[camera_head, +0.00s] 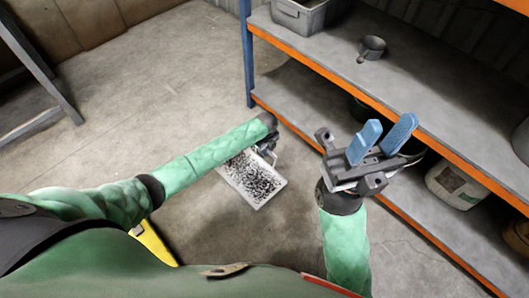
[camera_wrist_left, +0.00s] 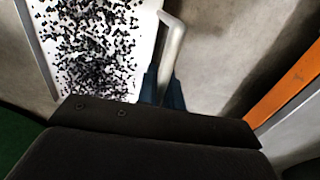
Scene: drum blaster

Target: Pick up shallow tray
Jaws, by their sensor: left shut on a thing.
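The shallow tray (camera_head: 262,193) is white with many small black pieces spread over its floor. It hangs at or above the concrete floor in front of the shelf; its exact height is hard to tell. My left gripper (camera_head: 267,150) is at the tray's upper edge, shut on its light handle. In the left wrist view the tray (camera_wrist_left: 150,50) shows at the top left, with the handle (camera_wrist_left: 172,45) running down between the blue fingertips (camera_wrist_left: 160,90). My right gripper (camera_head: 379,143) has two blue fingers spread apart, with nothing between them, in front of the shelf.
A shelf unit with orange edges (camera_head: 340,78) and a blue post (camera_head: 247,55) stands at the right. It holds a grey bin (camera_head: 305,14), a small metal cup (camera_head: 371,47) and a white container (camera_head: 455,185).

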